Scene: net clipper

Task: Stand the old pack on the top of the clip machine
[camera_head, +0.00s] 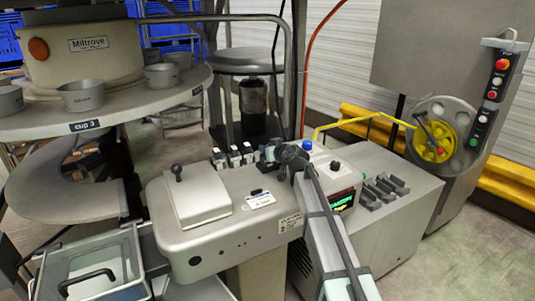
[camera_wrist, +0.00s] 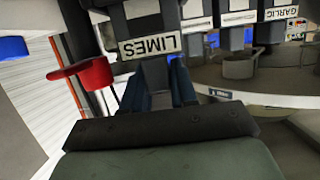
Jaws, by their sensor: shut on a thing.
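The clip machine (camera_head: 230,225) is the beige, rounded body in the middle of the head view. It has a raised pale lid with a black knob (camera_head: 178,173) on the left and a small screen (camera_head: 342,202) on the right. My gripper (camera_head: 269,156) is low at the back of the machine's top, beside a row of small dark and white blocks (camera_head: 232,155). In the wrist view its dark-blue fingers (camera_wrist: 160,88) are shut on a small piece, which I take for the old pack. The piece is mostly hidden, and its contact with the top cannot be told.
A round carousel (camera_head: 120,110) with several cups stands at the left. A clear-lidded box (camera_head: 92,268) is at the lower left. A grey cabinet with black slots (camera_head: 385,186) and a yellow handwheel (camera_head: 432,141) are at the right.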

